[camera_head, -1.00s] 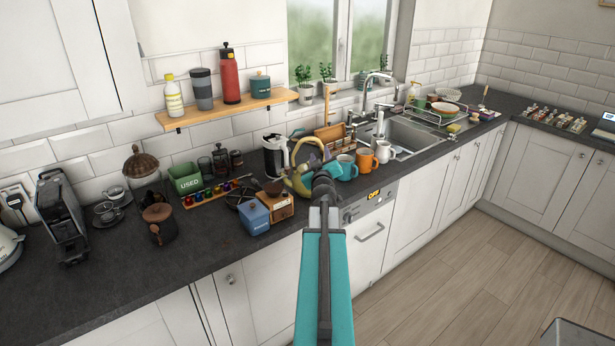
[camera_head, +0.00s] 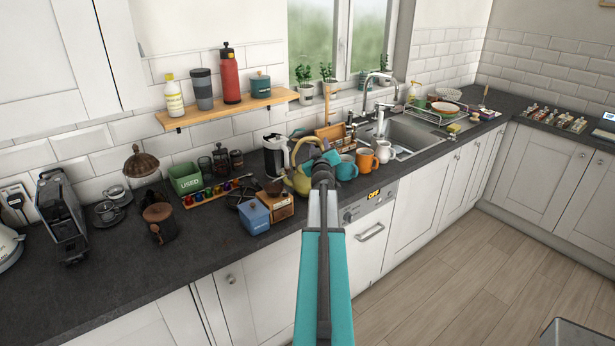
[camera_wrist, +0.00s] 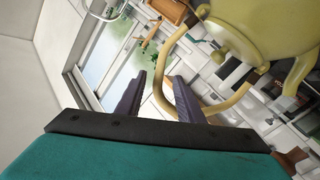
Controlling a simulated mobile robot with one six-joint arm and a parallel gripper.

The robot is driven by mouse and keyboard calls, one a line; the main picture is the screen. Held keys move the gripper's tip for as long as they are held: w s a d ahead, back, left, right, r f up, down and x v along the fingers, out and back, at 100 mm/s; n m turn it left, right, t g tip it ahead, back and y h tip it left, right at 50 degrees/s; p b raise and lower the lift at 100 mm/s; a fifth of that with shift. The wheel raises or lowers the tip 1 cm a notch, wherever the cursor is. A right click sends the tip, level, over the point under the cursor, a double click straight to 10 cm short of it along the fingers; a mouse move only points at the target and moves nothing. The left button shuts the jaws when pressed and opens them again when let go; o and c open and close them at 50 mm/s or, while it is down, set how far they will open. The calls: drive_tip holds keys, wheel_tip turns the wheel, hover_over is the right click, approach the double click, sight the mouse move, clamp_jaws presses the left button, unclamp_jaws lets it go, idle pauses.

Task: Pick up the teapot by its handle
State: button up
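The teapot (camera_head: 301,184) is yellow-green with a tall hoop handle and stands on the worktop, partly hidden behind my arm in the head view. In the wrist view its rounded body (camera_wrist: 255,28) fills the upper right, and the pale yellow handle (camera_wrist: 161,98) curves down to the left. My gripper (camera_wrist: 159,76) is open, with two dark fingers apart. A stretch of the handle shows between the fingers, and the right finger overlaps the loop's opening. I cannot tell whether either finger touches it. In the head view the fingertips are hard to make out beside the teapot.
Teal (camera_head: 346,168) and orange (camera_head: 366,160) mugs and a white jug (camera_head: 384,151) stand right of the teapot. A blue box (camera_head: 254,217) and a wooden box (camera_head: 279,206) stand to its left. A white and black kettle-like jug (camera_head: 275,155) is behind. The worktop's front left is clear.

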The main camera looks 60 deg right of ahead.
drive_tip(key=shift+w+d, duration=0.25)
drive_tip(key=shift+d, duration=0.1)
drive_tip(key=shift+w+d, duration=0.1)
drive_tip(key=shift+d, duration=0.05)
drive_tip(key=shift+f+x, duration=0.2)
drive_tip(key=shift+x, duration=2.2)
drive_tip(key=shift+c, duration=0.3)
clamp_jaws()
drive_tip(key=shift+r, duration=0.1)
